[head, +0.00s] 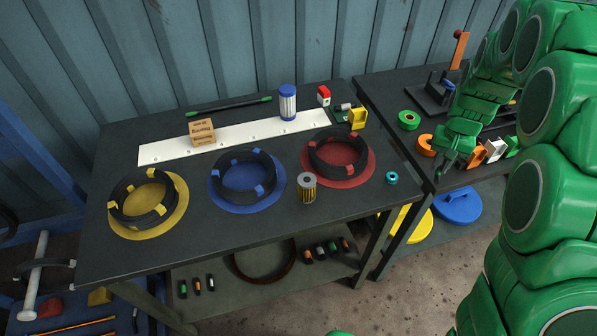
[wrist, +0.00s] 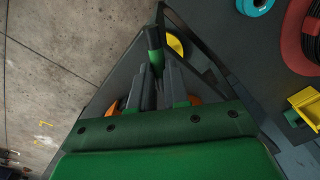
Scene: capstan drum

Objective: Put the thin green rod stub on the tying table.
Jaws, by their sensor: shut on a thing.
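My gripper (head: 445,166) is shut on the thin rod stub, a short dark cylinder with a green band. The stub (wrist: 154,40) sticks out beyond the fingertips (wrist: 156,80) in the wrist view. In the head view its dark end (head: 438,178) shows just below my gripper, held in the air near the front left of the right-hand bench. The long dark table (head: 250,225) with three wire coils, seemingly the tying table, lies left of my gripper. The coils rest on a yellow mat (head: 175,222), a blue mat (head: 272,200) and a red mat (head: 366,172).
A teal ring (head: 391,178) and a gold filter (head: 307,188) stand near the table's right front. A box (head: 202,133) and blue-white canister (head: 287,103) stand behind. The right-hand bench (head: 395,90) carries green tape (head: 409,120) and orange tape (head: 426,146). The table's front strip has bare room.

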